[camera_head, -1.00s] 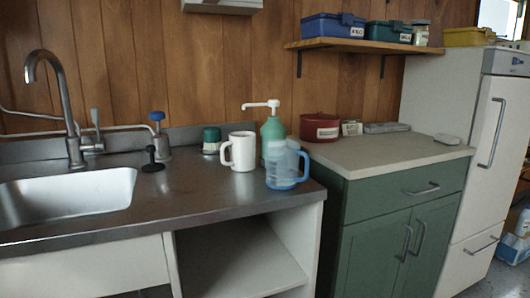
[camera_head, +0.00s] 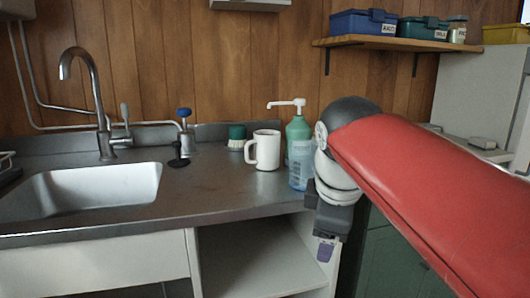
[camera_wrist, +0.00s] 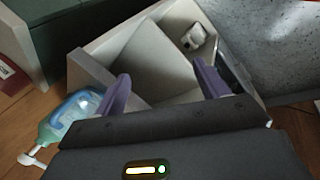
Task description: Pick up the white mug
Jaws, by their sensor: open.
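The white mug (camera_head: 267,150) stands upright on the steel counter, right of the sink, its handle to the left in the head view. It is not visible in the wrist view. My gripper (camera_head: 325,252) is at the counter's right front edge, below and right of the mug and clear of it. In the wrist view my gripper (camera_wrist: 163,87) has its two purple fingers spread, with nothing between them. It faces the open white compartment (camera_wrist: 152,60) under the counter.
A green-lidded jar (camera_head: 237,137) stands left of the mug. The sink (camera_head: 95,190) is further left. Counter in front of the mug is clear.

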